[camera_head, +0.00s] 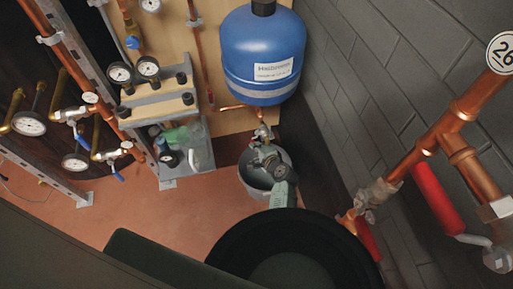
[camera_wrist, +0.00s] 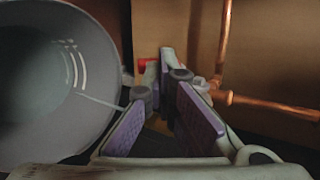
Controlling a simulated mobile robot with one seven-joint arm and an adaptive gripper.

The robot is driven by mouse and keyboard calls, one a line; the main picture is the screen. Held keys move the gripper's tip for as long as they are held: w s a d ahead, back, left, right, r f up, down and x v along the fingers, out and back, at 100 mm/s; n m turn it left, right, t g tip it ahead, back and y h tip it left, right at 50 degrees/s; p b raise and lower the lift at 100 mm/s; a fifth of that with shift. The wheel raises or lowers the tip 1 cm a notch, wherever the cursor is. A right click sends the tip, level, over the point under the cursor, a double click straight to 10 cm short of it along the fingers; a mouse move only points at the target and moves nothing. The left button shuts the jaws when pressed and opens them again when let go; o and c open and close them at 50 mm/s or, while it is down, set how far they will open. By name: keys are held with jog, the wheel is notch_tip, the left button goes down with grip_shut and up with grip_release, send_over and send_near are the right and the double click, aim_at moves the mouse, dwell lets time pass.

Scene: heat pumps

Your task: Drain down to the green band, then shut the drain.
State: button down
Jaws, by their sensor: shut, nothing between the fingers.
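A blue tank (camera_head: 264,55) with a white label hangs on the wooden board. A copper pipe with a small metal fitting (camera_head: 263,132) comes out below it. My gripper (camera_head: 264,152) is just below that fitting, over the grey bucket (camera_head: 245,180). In the wrist view my gripper (camera_wrist: 172,78) shows purple pads, its tips together and empty. A small red part (camera_wrist: 148,64) shows just past the tips; I cannot tell whether they touch it. Round gauges, such as one on the board (camera_head: 120,73), are too small to read. No water flow is visible.
The bucket (camera_wrist: 50,85) is close on the left in the wrist view, and a copper pipe (camera_wrist: 265,104) is on the right. Blue-handled valves (camera_head: 113,170) and gauges line the left. A large copper pipe (camera_head: 465,105) and red cylinder (camera_head: 440,200) stand along the right wall.

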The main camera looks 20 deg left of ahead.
aim_at(255, 133)
jog(key=shift+w+f+b, duration=0.1)
jog(key=shift+f+b, duration=0.25)
jog(key=shift+b, duration=0.15)
jog(key=shift+w+a+f+b, duration=0.2)
jog(key=shift+w+f+b, duration=0.05)
jog(key=shift+f+b, duration=0.25)
jog(key=shift+w+a+f+b, duration=0.15)
jog(key=shift+w+f+b, duration=0.1)
jog(key=shift+f+b, duration=0.25)
jog(key=shift+w+a+f, duration=0.1)
jog(key=shift+f, duration=0.1)
jog(key=shift+r, duration=0.25)
jog(key=shift+w+r, duration=0.1)
jog(key=shift+r, duration=0.3)
notch_tip(255, 133, up, 9)
